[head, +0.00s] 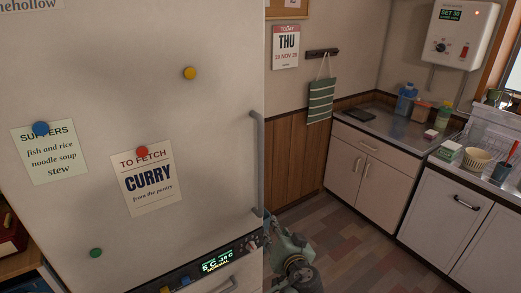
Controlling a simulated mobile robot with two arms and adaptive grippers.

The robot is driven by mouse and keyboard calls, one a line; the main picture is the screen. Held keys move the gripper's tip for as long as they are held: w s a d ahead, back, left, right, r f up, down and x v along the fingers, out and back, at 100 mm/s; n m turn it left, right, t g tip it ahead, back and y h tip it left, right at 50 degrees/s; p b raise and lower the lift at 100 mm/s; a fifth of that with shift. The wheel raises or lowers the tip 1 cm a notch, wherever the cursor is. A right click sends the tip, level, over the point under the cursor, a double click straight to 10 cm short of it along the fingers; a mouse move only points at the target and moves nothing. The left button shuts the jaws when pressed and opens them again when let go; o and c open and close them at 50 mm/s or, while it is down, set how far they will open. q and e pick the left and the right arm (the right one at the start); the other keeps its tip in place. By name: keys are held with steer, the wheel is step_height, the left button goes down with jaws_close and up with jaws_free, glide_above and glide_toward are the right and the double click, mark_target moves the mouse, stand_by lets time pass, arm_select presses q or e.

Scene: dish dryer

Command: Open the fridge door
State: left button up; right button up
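The pale fridge door (100,110) fills the left half of the head view and looks shut; I see no gap along its edge. Its long grey vertical handle (257,165) runs along the right edge. One of my arms, seemingly the right, rises at the bottom middle, just right of the fridge edge. Its dark gripper (268,226) is close to the lower end of the handle. It is small and partly hidden, so I cannot tell whether it touches the handle or how its fingers stand. My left gripper is not in view.
A display panel (216,263) and a lower handle (212,286) sit below the door. Notes and round magnets are on the door. Open floor (335,235) lies to the right, before white cabinets (367,170) and a counter (385,130) with dishes and bottles.

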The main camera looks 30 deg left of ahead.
mark_target(262, 164)
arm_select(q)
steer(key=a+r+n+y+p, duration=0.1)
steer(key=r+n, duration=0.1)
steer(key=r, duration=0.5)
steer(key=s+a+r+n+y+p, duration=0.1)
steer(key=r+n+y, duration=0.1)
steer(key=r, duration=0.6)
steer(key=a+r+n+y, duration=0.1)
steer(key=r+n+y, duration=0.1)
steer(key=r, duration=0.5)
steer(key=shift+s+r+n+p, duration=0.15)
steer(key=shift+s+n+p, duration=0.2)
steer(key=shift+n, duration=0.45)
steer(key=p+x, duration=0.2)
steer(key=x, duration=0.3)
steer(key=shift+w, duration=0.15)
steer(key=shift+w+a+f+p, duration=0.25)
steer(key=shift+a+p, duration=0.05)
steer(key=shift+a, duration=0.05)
arm_select(e)
step_height(262, 164, up, 6)
steer(key=shift+w, duration=0.45)
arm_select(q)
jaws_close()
